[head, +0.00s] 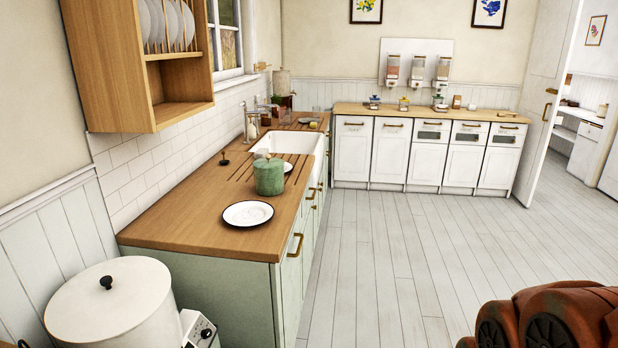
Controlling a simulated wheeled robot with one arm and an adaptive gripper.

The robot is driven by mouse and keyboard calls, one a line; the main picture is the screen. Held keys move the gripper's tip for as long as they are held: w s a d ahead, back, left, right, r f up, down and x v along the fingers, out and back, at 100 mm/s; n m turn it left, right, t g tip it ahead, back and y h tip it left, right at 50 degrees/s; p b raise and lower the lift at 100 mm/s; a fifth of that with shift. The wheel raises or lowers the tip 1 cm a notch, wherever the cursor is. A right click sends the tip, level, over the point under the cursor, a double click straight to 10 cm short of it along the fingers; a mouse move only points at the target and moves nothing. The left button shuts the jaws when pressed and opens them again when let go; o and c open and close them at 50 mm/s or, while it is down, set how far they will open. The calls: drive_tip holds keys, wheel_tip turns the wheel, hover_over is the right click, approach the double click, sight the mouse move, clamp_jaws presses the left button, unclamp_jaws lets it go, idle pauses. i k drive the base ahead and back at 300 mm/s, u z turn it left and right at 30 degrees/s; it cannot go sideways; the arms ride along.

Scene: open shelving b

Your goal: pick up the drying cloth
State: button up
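I cannot make out a drying cloth in the head view. Small items stand crowded at the far end of the wooden counter (190,215), by the window, and are too small to tell apart. My gripper is not in view.
A green lidded pot (268,176) and a white plate (248,214) are on the near counter, beside the white sink (290,143). A wooden plate rack (180,104) hangs above. A white lidded drum (112,308) stands at lower left. The plank floor (400,260) is clear.

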sight(261, 153)
drive_tip(key=z, duration=0.05)
drive_tip(key=i, duration=5.6)
